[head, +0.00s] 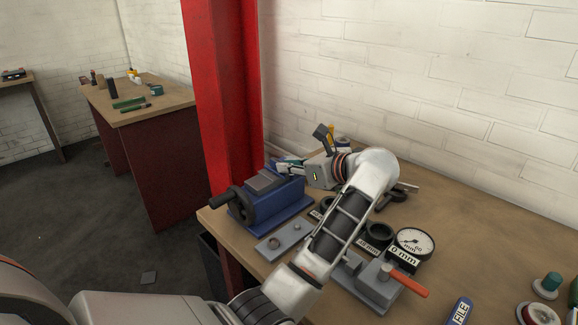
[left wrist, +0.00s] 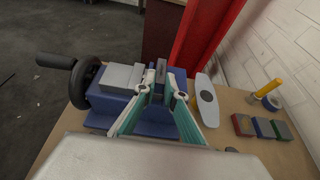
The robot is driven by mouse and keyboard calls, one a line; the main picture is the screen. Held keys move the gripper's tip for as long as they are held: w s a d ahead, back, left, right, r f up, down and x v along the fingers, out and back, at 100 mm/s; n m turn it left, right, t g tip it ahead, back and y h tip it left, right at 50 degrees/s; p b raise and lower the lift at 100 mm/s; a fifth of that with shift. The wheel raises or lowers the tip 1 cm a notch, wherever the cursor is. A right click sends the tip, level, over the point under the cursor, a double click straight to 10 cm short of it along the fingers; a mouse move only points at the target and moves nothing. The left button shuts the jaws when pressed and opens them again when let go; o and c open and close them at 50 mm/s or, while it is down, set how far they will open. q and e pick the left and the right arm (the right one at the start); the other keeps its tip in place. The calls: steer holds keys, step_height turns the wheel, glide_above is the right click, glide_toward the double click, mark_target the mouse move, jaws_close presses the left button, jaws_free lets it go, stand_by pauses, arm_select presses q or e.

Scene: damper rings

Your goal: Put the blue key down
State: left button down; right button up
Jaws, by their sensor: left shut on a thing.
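My left gripper (head: 281,166) is over the blue vise (head: 262,207) at the near left corner of the workbench. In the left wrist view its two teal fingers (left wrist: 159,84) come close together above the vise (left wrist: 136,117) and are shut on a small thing. I take this to be the blue key, but it is mostly hidden between the fingertips and its colour is hard to tell. I cannot tell whether it touches the vise. My right gripper is in neither view.
Coloured blocks (left wrist: 263,128) and a pale oval piece (left wrist: 207,99) lie beyond the vise. A red column (head: 222,90) rises behind it.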

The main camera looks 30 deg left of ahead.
arm_select(q)
steer(key=shift+f, duration=0.35)
